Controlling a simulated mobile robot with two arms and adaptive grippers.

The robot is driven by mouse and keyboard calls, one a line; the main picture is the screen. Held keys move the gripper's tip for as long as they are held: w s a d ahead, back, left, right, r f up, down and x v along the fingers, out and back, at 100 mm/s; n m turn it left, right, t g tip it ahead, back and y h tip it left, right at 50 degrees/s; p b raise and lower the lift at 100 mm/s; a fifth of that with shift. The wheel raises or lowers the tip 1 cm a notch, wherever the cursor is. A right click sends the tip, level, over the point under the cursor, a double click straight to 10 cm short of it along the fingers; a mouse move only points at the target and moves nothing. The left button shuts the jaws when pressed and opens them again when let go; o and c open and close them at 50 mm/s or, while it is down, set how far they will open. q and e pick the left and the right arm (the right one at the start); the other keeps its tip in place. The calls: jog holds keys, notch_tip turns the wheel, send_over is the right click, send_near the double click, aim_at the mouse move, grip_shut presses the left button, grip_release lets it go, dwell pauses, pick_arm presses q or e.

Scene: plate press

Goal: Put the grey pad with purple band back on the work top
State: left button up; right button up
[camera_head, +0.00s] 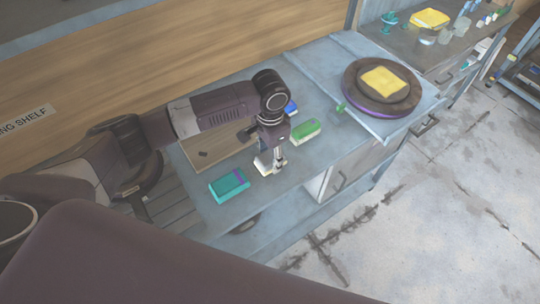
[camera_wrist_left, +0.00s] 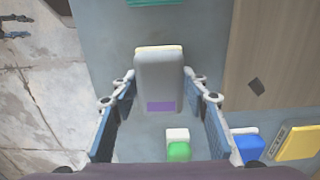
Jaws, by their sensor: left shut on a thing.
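The grey pad with purple band (camera_wrist_left: 158,72) is between the fingers of my left gripper (camera_wrist_left: 161,84) in the left wrist view. Its purple band faces the camera at the near end. In the head view my left gripper (camera_head: 271,161) points down over the blue-grey work top (camera_head: 250,214), close to its front edge. The pad's pale edge (camera_head: 263,170) shows below the fingers, low over the work top; I cannot tell whether it touches. The gripper hides most of the pad there. My right gripper is not in view.
A teal block with a purple stripe (camera_head: 229,186) lies left of the gripper. A green block (camera_head: 305,130) and a blue item (camera_head: 291,108) are to the right. A wooden board (camera_head: 222,143) lies behind. A round dark plate (camera_head: 354,84) bears a yellow pad (camera_head: 384,83).

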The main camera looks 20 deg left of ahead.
aim_at(270, 156)
pick_arm(q)
jog(key=o, duration=0.8)
jog(key=shift+o, duration=1.1)
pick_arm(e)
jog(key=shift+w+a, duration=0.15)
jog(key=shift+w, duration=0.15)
pick_arm(q)
notch_tip(270, 156, up, 12)
jog(key=b, duration=0.2)
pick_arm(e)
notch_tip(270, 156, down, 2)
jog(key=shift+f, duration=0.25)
pick_arm(q)
jog(key=shift+r, duration=0.1)
